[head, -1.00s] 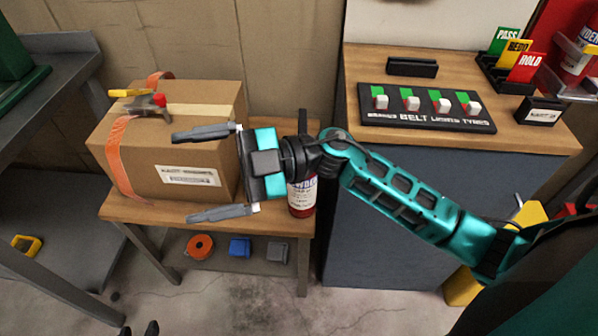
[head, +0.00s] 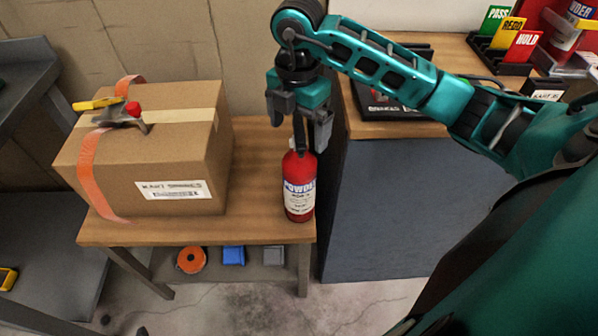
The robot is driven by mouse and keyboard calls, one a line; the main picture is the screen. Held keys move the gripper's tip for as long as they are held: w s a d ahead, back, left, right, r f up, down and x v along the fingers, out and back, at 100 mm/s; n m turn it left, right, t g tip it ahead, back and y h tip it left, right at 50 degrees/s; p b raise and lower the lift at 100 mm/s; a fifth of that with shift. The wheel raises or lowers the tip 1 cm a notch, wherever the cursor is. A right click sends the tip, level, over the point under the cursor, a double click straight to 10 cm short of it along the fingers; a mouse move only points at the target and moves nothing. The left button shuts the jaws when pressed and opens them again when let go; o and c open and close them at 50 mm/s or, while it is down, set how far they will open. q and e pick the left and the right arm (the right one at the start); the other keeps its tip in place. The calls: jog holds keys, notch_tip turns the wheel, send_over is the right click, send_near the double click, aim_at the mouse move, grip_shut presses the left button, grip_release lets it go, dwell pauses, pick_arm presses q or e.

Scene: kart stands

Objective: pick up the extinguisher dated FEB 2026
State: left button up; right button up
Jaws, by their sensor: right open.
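A red extinguisher (head: 299,187) with a white label reading POWDER stands upright on the wooden side table, near its right edge. Any date on it is too small to read. My right gripper (head: 299,143) is over its top, pointing down, with its fingers apart on either side of the black valve and handle. I cannot tell whether the fingers touch it. Another red extinguisher (head: 568,32), also labelled as powder, is partly in view at the upper right; its date is not readable. My left gripper is not in view.
A cardboard box (head: 150,165) with an orange strap and a tape tool on top fills the table's left side. A counter (head: 388,130) with a black switch panel and PASS, REDO and HOLD cards stands close on the right. Several small items lie below the table.

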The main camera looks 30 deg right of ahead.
aim_at(300, 154)
notch_tip(300, 154, down, 7)
jog(key=shift+s+f, duration=0.15)
jog(key=shift+f, duration=0.05)
dwell(0.3)
jog(key=shift+c, duration=0.3)
grip_shut()
jog(key=shift+r, duration=0.15)
dwell(0.6)
